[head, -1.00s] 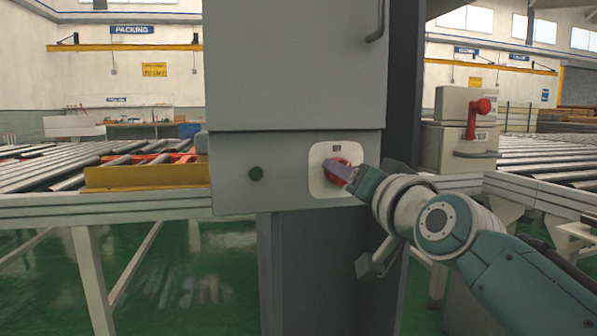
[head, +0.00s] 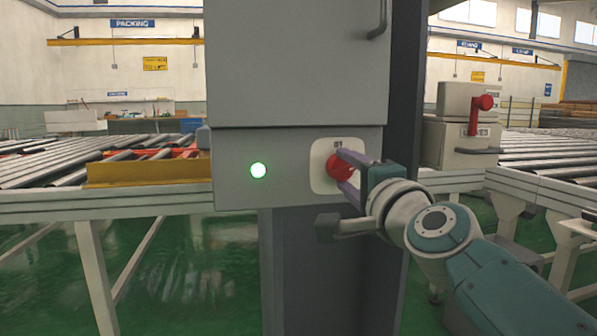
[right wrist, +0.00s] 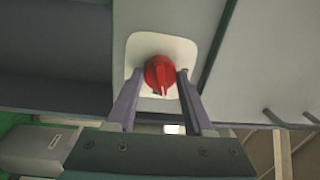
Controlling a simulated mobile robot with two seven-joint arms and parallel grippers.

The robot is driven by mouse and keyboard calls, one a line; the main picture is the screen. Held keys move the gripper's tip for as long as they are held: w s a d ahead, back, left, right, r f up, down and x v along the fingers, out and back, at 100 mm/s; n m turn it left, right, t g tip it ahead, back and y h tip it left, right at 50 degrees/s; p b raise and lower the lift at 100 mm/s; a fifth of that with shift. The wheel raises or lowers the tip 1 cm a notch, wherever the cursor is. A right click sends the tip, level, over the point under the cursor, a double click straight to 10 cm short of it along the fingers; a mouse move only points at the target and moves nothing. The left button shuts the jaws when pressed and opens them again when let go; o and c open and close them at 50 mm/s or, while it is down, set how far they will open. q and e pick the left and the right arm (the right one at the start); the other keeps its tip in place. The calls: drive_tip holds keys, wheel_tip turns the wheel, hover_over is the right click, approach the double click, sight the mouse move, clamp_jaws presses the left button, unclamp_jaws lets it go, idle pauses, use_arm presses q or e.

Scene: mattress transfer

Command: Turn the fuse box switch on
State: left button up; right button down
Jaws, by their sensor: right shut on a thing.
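The fuse box (head: 296,70) is a grey cabinet in the middle of the head view. Its switch is a red rotary knob (head: 338,168) on a white plate (head: 318,180) on the lower panel. In the right wrist view the knob (right wrist: 160,74) has its ridge pointing roughly up and down. My right gripper (head: 346,171) is shut on the knob, one purple finger on each side of it. My left gripper is not in view.
A roller conveyor (head: 60,175) with a yellow side plate (head: 140,171) runs to the left of the fuse box. A second box with a red lever (head: 479,112) stands at the right beside more rollers. The green floor below shows open room.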

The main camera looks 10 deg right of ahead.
drive_tip(key=shift+m, duration=1.8)
drive_tip(key=shift+c, duration=1.4)
unclamp_jaws()
drive_tip(key=shift+s+p, duration=0.3)
drive_tip(key=shift+s, duration=0.1)
drive_tip(key=s+p, duration=0.2)
drive_tip(key=s, duration=0.7)
drive_tip(key=shift+f, duration=0.4)
